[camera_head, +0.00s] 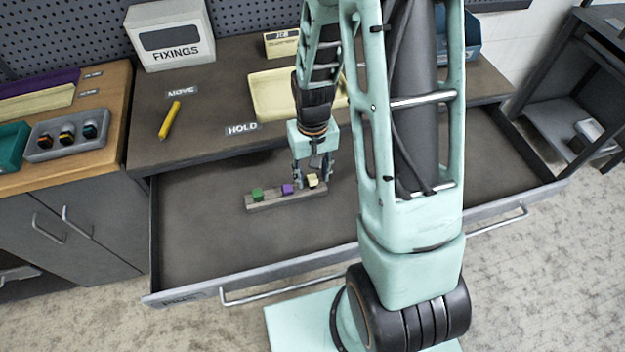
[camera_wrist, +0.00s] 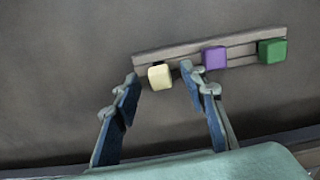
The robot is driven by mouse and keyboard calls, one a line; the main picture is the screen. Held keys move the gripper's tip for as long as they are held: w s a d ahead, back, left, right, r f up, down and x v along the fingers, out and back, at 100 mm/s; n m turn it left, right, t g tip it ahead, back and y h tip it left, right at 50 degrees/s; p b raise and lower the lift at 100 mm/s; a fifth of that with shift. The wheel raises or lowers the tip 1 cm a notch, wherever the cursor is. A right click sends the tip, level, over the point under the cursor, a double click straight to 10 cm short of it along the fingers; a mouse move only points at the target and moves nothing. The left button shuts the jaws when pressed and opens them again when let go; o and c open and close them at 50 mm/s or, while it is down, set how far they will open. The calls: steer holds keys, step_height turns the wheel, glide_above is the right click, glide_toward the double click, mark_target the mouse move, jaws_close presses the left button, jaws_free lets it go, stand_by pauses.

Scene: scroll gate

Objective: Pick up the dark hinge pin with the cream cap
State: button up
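The hinge pin with the cream cap (camera_head: 313,180) stands at the right end of a small grey rack in the open drawer; its dark shaft is hidden. In the wrist view the cream cap (camera_wrist: 159,76) lies between and just beyond the two fingertips. My gripper (camera_head: 311,175) is down at the rack in the head view. In the wrist view my gripper (camera_wrist: 160,82) has its fingers spread apart, one on each side of the cream cap, with a gap visible on both sides. I cannot tell if the fingertips reach the cap's height.
The rack (camera_head: 287,199) also holds a purple cap (camera_head: 287,189) beside the cream one and a green cap (camera_head: 257,194) at the left end. The drawer floor (camera_head: 200,240) around it is clear. A cream tray (camera_head: 270,97) lies on the counter behind, near a yellow marker (camera_head: 170,119).

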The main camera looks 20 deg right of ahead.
jaws_close()
steer(key=shift+r, duration=0.15)
